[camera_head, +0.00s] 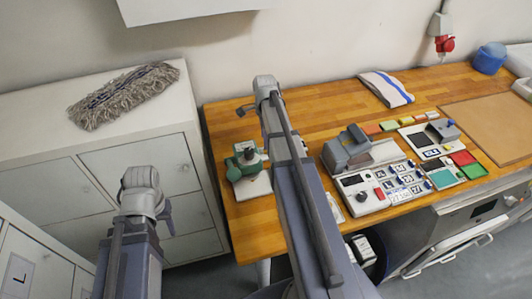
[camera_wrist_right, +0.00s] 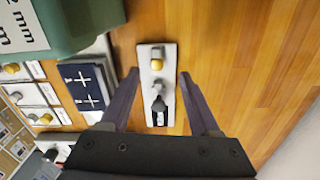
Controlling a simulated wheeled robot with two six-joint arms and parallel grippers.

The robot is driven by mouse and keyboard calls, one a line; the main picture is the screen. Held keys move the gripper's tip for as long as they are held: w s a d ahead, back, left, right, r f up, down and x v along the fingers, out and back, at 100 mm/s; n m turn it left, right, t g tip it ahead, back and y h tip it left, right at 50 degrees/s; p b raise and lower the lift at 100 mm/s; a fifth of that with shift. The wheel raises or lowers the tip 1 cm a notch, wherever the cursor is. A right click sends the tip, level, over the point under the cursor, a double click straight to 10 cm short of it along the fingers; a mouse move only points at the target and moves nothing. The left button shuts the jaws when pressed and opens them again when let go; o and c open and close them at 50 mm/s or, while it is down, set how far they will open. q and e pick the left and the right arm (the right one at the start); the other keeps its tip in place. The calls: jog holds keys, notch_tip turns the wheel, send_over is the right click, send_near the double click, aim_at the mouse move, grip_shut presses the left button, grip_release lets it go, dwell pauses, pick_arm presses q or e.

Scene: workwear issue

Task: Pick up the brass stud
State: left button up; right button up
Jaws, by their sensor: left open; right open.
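In the right wrist view a brass-coloured stud (camera_wrist_right: 156,64) sits at the upper end of a narrow pale strip (camera_wrist_right: 144,86), with grey and dark parts along it. The strip lies on the wooden table. My right gripper (camera_wrist_right: 160,74) is open, its two fingers on either side of the strip, with nothing held. In the head view my right gripper (camera_head: 245,109) shows only in part beyond its arm, and I cannot make out the stud there. My left gripper (camera_head: 165,209) is open in front of the white cabinet, mostly hidden by its own wrist.
A green box (camera_wrist_right: 85,18) and a dark blue block (camera_wrist_right: 84,86) stand left of the strip. The table (camera_head: 315,104) has a green-and-grey device (camera_head: 246,158), a grey machine (camera_head: 347,147) and a striped cloth (camera_head: 386,88). A mop head (camera_head: 122,92) lies on the cabinet.

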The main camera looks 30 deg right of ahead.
aim_at(266, 151)
jog(key=f+b, duration=0.4)
jog(key=f, duration=0.1)
jog(key=shift+s+d+b, duration=0.1)
jog(key=shift+s+b, duration=0.2)
jog(key=shift+b, duration=0.1)
jog(key=shift+c, duration=0.3)
grip_shut()
